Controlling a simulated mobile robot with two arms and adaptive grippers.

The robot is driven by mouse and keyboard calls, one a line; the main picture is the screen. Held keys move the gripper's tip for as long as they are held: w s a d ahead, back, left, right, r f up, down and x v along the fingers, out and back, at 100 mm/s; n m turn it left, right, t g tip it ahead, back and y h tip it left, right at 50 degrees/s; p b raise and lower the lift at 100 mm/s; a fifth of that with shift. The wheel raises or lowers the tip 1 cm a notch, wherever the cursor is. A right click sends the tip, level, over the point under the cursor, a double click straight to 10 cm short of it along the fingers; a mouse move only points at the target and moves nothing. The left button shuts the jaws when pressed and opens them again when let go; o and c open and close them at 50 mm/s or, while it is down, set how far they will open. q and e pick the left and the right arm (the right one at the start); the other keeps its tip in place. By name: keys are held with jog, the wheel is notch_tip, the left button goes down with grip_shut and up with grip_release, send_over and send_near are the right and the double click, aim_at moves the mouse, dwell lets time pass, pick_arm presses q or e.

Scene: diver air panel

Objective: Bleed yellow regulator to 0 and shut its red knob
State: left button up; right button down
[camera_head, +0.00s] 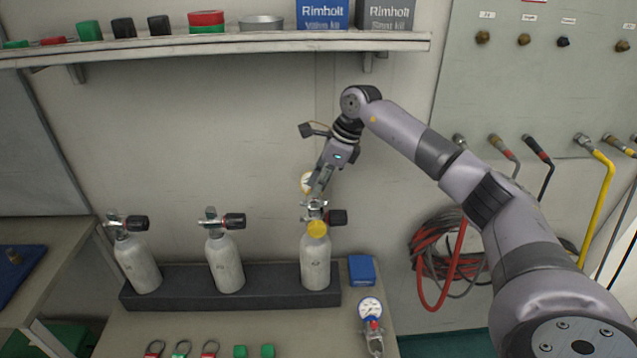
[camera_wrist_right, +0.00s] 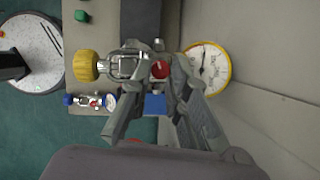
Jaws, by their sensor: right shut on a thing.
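The yellow regulator sits on the valve of the rightmost grey cylinder (camera_head: 315,262). Its yellow knob (camera_head: 317,229) faces forward, and it also shows in the wrist view (camera_wrist_right: 85,67). Its yellow-rimmed gauge (camera_head: 307,182) is partly behind my gripper; in the wrist view the gauge dial (camera_wrist_right: 210,68) is seen at a slant and I cannot read it. The red knob (camera_wrist_right: 160,69) lies between the fingertips of my right gripper (camera_wrist_right: 161,80), which is shut on it. In the head view my right gripper (camera_head: 317,192) reaches down from above and hides this knob. My left gripper is not in view.
Two more cylinders (camera_head: 225,262) (camera_head: 138,262) stand in the dark rack (camera_head: 260,292) to the left. A blue box (camera_head: 361,270) and a blue regulator (camera_head: 371,318) lie to the right. A shelf (camera_head: 240,45) overhangs the bench. Hoses (camera_head: 450,250) hang at the right.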

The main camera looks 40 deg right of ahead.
aim_at(326, 202)
dwell(0.3)
jog(key=c, duration=1.5)
grip_release()
jog(key=s+d+r, duration=0.1)
jog(key=s+d, duration=0.2)
jog(key=s+d+r, duration=0.2)
jog(key=s+d, duration=0.1)
jog(key=d, duration=0.1)
jog(key=s+d+r, duration=0.1)
jog(key=s+d, duration=0.2)
jog(key=shift+d+r, duration=0.3)
